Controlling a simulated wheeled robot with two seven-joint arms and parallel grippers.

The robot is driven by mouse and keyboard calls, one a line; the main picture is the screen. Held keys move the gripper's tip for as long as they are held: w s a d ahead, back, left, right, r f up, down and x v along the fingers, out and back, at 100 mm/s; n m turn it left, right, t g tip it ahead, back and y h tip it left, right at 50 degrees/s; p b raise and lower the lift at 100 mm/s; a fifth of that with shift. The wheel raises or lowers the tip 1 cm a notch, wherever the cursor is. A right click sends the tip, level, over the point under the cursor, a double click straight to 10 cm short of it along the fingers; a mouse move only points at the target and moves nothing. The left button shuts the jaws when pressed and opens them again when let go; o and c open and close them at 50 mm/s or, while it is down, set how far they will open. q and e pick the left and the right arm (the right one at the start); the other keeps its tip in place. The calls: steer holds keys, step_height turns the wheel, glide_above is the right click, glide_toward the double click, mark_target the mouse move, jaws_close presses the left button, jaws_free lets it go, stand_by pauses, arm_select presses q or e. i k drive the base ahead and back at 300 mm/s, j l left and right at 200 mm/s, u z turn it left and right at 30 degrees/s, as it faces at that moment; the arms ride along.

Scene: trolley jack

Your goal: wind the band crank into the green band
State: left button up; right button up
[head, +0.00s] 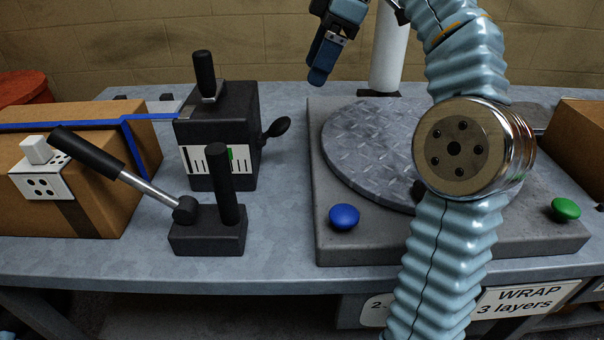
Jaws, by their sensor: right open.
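The black tensioner box (235,115) stands left of centre, with an upright black handle on top. The band crank (277,127) is a dark knob on a short arm at the box's right side. A white scale (198,160) with black marks is on the box's front. The green band (230,154) shows as a narrow strip on it, partly hidden by a black post; I cannot make out a pointer. My right gripper (322,70) is open and empty, above and right of the crank, apart from it. My left gripper is not in view.
A black lever (95,155) on a base and the black post (222,185) stand before the box. A blue-strapped carton (60,200) is left. A round turntable (370,150) with blue (344,216) and green (566,209) buttons is right, partly behind my right arm.

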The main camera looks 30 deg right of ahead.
mark_target(211, 88)
steer(key=k+j, duration=0.9)
steer(key=k, duration=0.4)
